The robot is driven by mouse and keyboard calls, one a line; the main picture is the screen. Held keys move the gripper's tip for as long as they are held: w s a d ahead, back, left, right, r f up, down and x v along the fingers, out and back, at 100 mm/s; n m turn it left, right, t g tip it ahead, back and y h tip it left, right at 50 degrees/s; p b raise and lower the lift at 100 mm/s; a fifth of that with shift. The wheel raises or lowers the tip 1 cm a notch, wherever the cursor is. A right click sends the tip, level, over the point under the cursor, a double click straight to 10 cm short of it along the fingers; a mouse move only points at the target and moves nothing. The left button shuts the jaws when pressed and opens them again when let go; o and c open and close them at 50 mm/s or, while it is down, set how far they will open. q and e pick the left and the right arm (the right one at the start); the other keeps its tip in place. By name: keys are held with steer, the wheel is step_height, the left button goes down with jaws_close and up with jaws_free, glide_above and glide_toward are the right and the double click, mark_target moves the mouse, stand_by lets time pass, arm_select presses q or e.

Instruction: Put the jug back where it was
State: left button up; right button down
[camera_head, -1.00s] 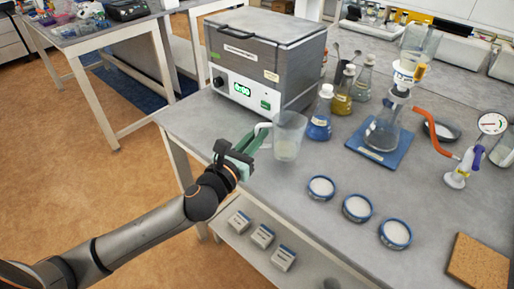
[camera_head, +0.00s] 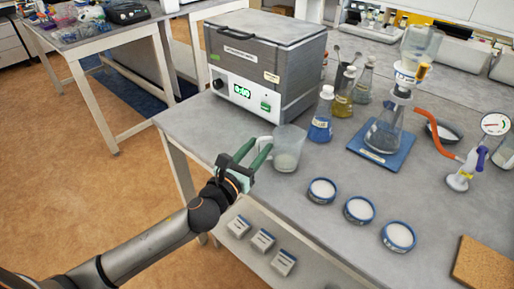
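The clear jug (camera_head: 288,150) stands upright on the grey lab bench, near its left front edge and in front of the grey heating unit. A little pale content shows in its lower part. Its handle (camera_head: 265,142) points left, toward my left gripper. My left gripper (camera_head: 257,150) is at the bench edge just left of the jug, its two green fingers spread apart near the handle. I cannot tell whether a finger still touches the handle. My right gripper is not in view.
The grey unit (camera_head: 265,62) with a green display stands behind the jug. Several round dishes (camera_head: 322,191) lie to the front right. Small boxes (camera_head: 263,240) sit on the lower shelf.

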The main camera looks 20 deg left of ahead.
arm_select(q)
steer(key=shift+r, duration=0.15)
steer(key=s+a+b, duration=0.1)
steer(key=s+a, duration=0.1)
steer(key=s, duration=0.9)
steer(key=s+d+f+n+g, duration=0.1)
steer(key=s+f+n+g, duration=0.2)
steer(key=f+n, duration=0.6)
steer(key=s+d+f+n+g, duration=0.2)
steer(key=s+f+n, duration=0.4)
steer(key=f+n, duration=0.4)
steer(key=s+d+f+n+g, duration=0.2)
steer(key=f+n, duration=0.8)
steer(key=n, duration=0.6)
steer(key=shift+s+g, duration=0.8)
steer(key=shift+s, duration=0.45)
